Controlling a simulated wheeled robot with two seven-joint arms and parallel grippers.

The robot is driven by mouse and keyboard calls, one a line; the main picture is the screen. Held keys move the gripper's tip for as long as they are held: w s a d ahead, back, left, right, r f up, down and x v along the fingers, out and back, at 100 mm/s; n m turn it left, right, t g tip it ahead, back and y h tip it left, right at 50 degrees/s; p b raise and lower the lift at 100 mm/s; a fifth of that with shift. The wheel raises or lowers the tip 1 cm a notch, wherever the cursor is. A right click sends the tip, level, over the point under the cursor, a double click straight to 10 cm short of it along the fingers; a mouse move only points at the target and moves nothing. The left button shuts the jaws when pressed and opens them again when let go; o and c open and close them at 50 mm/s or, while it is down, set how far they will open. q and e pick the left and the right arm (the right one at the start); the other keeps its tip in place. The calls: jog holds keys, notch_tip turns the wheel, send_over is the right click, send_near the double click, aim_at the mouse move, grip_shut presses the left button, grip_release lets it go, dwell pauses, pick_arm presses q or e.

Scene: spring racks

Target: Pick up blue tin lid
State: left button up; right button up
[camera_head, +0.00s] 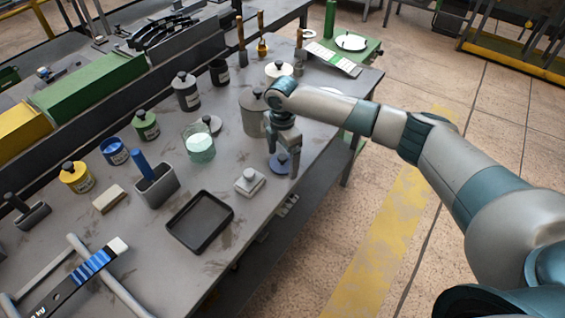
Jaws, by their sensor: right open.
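The blue tin lid (279,167), a flat blue disc with a small raised knob, lies on the grey workbench near its right edge. My right gripper (283,160) is open and points down right over the lid, with its fingers on either side of the knob. The fingers hide part of the lid, and I cannot tell whether they touch it. A blue tin (115,151) stands upright at the left of the bench. My left gripper is not in view.
A large grey canister (253,115) stands close behind my right gripper. A glass jar (200,142), a white block with a knob (250,182) and a black tray (178,233) are to the left. Several other tins stand further left. The bench edge is just right of the lid.

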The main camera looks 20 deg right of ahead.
aim_at(284, 156)
jog(key=shift+c, duration=0.7)
jog(key=c, duration=1)
jog(key=shift+r, duration=0.2)
jog(key=shift+r+b, duration=0.25)
jog(key=shift+b, duration=0.05)
jog(key=r+b, duration=0.1)
jog(key=r, duration=0.2)
jog(key=shift+d+r+b, duration=0.15)
jog(key=shift+d+b, duration=0.05)
jog(key=shift+b, duration=0.15)
jog(key=s+d+r+b, duration=0.1)
jog(key=d+r, duration=0.1)
jog(key=d, duration=0.1)
jog(key=s+d+r+b, duration=0.1)
jog(key=s+d+r, duration=0.1)
jog(key=d, duration=0.1)
jog(key=s+d+r+b, duration=0.1)
jog(key=s+d+r, duration=0.1)
jog(key=d+r, duration=0.1)
jog(key=shift+s+d, duration=0.25)
jog(key=shift+d, duration=0.2)
